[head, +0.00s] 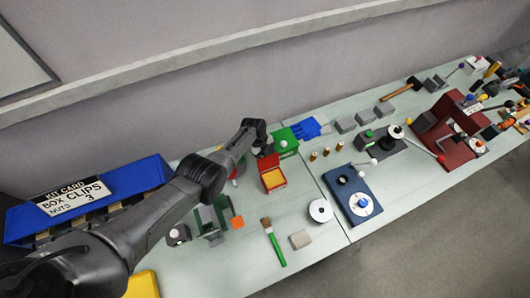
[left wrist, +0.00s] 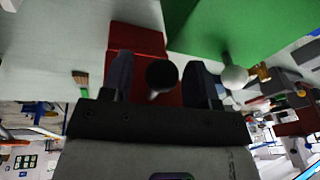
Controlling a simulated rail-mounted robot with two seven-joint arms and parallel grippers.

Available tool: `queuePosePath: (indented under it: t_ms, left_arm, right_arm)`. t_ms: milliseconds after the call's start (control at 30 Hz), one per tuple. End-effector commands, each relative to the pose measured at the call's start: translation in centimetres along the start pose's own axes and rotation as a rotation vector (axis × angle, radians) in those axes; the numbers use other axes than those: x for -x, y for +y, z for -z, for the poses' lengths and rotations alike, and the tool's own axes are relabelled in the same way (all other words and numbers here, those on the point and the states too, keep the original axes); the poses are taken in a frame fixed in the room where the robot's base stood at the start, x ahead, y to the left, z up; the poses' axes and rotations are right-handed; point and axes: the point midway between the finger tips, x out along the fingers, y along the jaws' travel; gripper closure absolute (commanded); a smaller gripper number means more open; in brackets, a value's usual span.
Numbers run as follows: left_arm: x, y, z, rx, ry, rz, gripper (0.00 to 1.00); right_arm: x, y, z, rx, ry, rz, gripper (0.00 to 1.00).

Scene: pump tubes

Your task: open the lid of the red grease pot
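The red grease pot (head: 273,182) stands on the bench in the head view, with a yellow inside showing. Its red lid (head: 268,162) appears raised at the back edge. In the left wrist view the red lid (left wrist: 135,40) carries a dark round knob (left wrist: 161,74) on a pale stem. My left gripper (left wrist: 160,62) is open, with one finger on each side of the knob and gaps showing. In the head view my left gripper (head: 264,146) is just behind the lid and hides part of it. My right gripper is not in view.
A green box (head: 288,136) with a white knob stands close behind the pot; it also shows in the left wrist view (left wrist: 230,25). A brush (head: 273,243), a white ring (head: 320,210) and a blue base (head: 350,187) lie nearer. A blue bin (head: 110,195) stands left.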

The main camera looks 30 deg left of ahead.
Motion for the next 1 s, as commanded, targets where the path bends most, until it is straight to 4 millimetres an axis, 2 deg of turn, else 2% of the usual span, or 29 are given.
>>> queuePosePath:
  t_ms: [233,367,700,1000]
  left_arm:
    - [0.1,-0.1,0.0,0.0,0.001,0.001,0.44]
    - [1.0,-0.1,0.1,0.0,0.001,0.001,0.44]
    - [6.6,-0.1,0.1,-0.002,-0.002,0.001,0.44]
    - [10.9,0.0,0.0,-0.001,-0.002,0.001,0.44]
  right_arm:
    - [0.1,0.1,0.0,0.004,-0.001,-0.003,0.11]
    - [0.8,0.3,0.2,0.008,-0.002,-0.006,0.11]
    - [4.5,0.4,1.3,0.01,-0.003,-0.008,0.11]
    - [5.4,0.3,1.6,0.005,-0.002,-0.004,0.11]
